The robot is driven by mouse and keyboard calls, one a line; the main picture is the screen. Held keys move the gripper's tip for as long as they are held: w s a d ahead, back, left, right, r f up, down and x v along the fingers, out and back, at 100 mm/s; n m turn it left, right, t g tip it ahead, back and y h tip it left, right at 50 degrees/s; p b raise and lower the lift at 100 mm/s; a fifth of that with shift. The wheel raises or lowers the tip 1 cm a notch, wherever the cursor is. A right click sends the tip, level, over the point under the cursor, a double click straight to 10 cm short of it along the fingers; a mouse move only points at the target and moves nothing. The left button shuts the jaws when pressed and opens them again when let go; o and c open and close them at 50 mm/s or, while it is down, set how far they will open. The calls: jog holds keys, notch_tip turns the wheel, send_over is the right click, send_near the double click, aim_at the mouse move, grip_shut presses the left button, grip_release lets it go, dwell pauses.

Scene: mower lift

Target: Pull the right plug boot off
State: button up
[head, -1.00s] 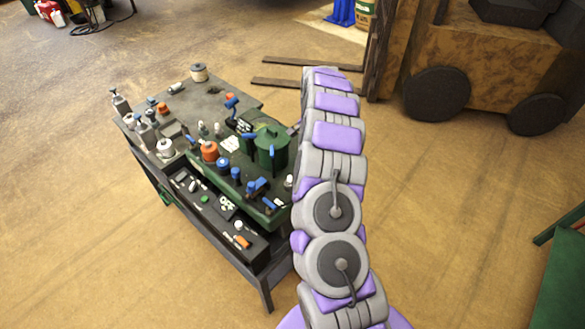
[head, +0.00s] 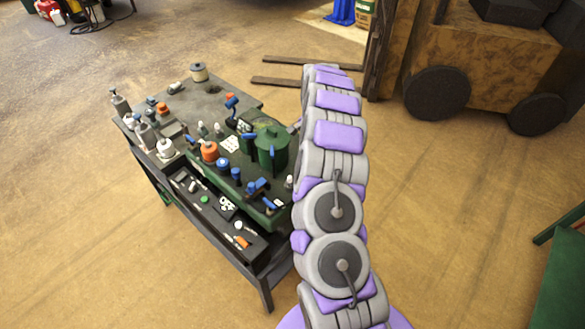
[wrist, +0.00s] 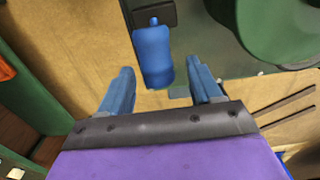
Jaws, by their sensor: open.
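A blue boot-shaped piece (wrist: 153,55) shows in the wrist view, with a small knob at its top end. It looks like a plug boot, but I cannot tell for sure that it is the right one. My gripper (wrist: 163,80) is open, with one blue finger at each side. The near end of the blue piece reaches the gap between the fingertips, with space visible on both sides. In the head view my arm hides the gripper and this piece. Other blue parts, one of them here (head: 258,187), sit on the green mower deck (head: 215,178).
A large green cylinder (wrist: 285,30) stands close to the right finger in the wrist view. The dark work table (head: 240,95) carries several bottles and cans. A forklift (head: 480,70) stands behind on the right. Open floor lies right of my arm.

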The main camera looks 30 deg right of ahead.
jog(key=shift+r+p, duration=1)
jog(key=shift+r, duration=2.1)
jog(key=shift+a+r, duration=0.15)
jog(key=shift+a, duration=0.05)
jog(key=s+a+r+n+b, duration=0.1)
jog(key=s+a+r+n, duration=0.3)
jog(key=a, duration=0.3)
jog(key=s+a+r+n+y, duration=0.1)
jog(key=s+a+r, duration=0.4)
jog(key=a, duration=0.2)
jog(key=s+a+r+n+b, duration=0.1)
jog(key=s+a+r+n, duration=0.25)
jog(key=a+r, duration=0.2)
jog(key=s+a+n+g, duration=0.1)
jog(key=s+a, duration=0.3)
jog(key=s, duration=1.1)
jog(key=s+a+f+n+h+b, duration=0.1)
jog(key=s+a+n, duration=0.3)
jog(key=s, duration=1.2)
jog(key=shift+s+g, duration=0.25)
jog(key=shift+g, duration=0.15)
